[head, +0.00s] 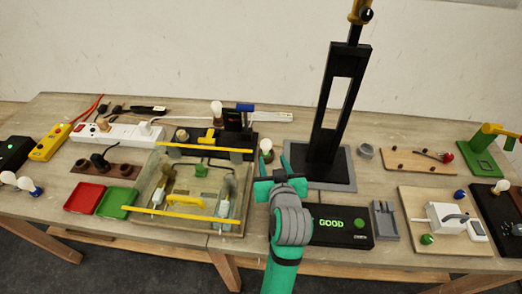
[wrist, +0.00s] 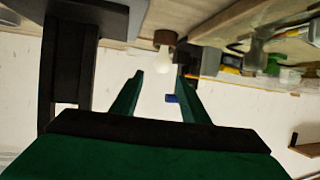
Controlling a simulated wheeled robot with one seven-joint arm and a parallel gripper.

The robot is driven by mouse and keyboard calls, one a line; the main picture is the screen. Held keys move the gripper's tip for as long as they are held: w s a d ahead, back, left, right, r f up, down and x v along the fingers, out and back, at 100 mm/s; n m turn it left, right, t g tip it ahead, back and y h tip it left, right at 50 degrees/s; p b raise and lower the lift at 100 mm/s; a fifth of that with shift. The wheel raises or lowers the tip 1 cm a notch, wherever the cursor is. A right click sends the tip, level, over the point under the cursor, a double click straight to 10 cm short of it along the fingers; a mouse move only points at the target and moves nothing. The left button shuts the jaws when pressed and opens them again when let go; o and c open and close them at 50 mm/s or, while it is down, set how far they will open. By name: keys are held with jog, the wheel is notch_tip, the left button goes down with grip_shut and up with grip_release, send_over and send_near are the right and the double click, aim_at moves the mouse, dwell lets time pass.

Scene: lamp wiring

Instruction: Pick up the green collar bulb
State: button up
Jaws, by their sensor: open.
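My gripper (head: 281,174) is open and empty over the front middle of the table, just left of the black tower. In the wrist view, its two green fingers (wrist: 163,80) are spread. A white bulb (wrist: 164,62) in a brown round base shows beyond and between the fingertips, apart from them. In the head view, a bulb (head: 266,144) stands just behind and left of my gripper. I cannot make out a green collar on it. Other white bulbs stand at the back (head: 216,108), at the far left (head: 9,178) and at the right (head: 501,186).
The black tower (head: 322,150) on a grey base stands close right of my gripper. A clear-walled fixture (head: 150,185) with yellow bars is to the left. A black box reading GOOD (head: 335,237) lies to the front right. Red (head: 84,197) and green (head: 117,202) trays sit at the front left.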

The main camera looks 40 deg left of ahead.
aim_at(267, 148)
jog(key=x, duration=0.5)
jog(key=shift+a, duration=0.2)
jog(key=shift+f+x, duration=0.2)
jog(key=shift+x, duration=1.15)
jog(key=shift+f+x, duration=0.15)
jog(key=shift+x, duration=1.15)
jog(key=shift+s, duration=0.2)
jog(key=c, duration=0.9)
jog(key=shift+r, duration=0.1)
jog(key=shift+c, duration=0.2)
